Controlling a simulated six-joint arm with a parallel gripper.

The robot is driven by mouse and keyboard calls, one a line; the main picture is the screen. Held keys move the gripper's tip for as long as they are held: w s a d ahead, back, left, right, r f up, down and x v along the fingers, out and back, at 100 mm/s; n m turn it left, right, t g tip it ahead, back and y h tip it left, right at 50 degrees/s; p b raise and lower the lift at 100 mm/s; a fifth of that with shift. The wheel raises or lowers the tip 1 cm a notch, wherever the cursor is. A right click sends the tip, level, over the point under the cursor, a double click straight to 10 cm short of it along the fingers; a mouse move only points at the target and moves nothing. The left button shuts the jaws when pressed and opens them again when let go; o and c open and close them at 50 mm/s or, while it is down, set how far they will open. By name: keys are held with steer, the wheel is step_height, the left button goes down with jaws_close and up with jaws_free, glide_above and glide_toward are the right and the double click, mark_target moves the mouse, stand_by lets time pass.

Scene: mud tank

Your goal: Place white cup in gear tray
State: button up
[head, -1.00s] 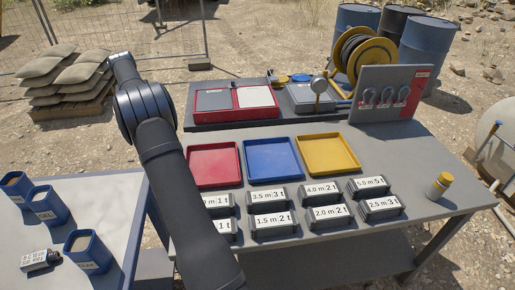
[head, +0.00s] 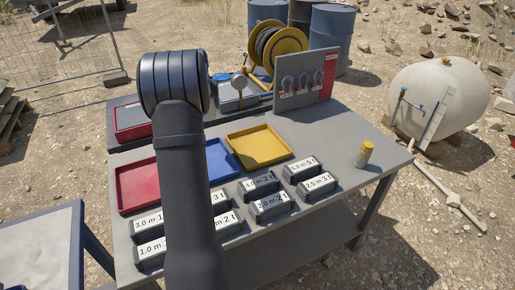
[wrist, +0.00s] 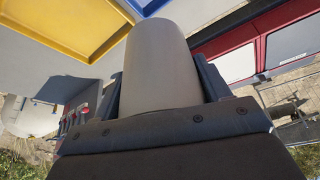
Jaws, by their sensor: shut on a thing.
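My gripper (wrist: 162,88) is shut on a smooth off-white cup (wrist: 160,55), with one finger on each side of it in the wrist view. In the head view my own arm hides the gripper and the cup. On the table lie a red tray (head: 137,196), a blue tray (head: 220,157) and a yellow tray (head: 258,146), all seemingly empty where visible. I see no label naming the gear tray. The wrist view shows the yellow tray (wrist: 70,50) and the blue tray (wrist: 150,5) beyond the cup.
Several labelled dark blocks (head: 270,205) stand in rows before the trays. A yellow-capped jar (head: 364,155) stands at the table's right. Behind are a gauge unit (head: 240,95), a shackle board (head: 305,78) and a hose reel (head: 277,45). The table's right end is mostly clear.

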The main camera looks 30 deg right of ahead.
steer(key=s+d+m+h, duration=0.1)
steer(key=s+d+m, duration=0.3)
steer(key=s+d, duration=1.8)
steer(key=shift+g, duration=0.4)
steer(key=shift+w+a+f, duration=0.6)
steer(key=shift+w+f, duration=1.3)
steer(key=shift+f, duration=0.9)
steer(key=shift+w+a+f, duration=0.65)
steer(key=shift+w+f, duration=1.25)
steer(key=shift+f, duration=0.9)
steer(key=shift+w+a+f, duration=0.6)
steer(key=shift+w+f, duration=1.3)
steer(key=shift+f, duration=0.9)
steer(key=shift+f, duration=0.2)
steer(key=o, duration=1)
steer(key=shift+c, duration=0.2)
steer(key=shift+r, duration=0.15)
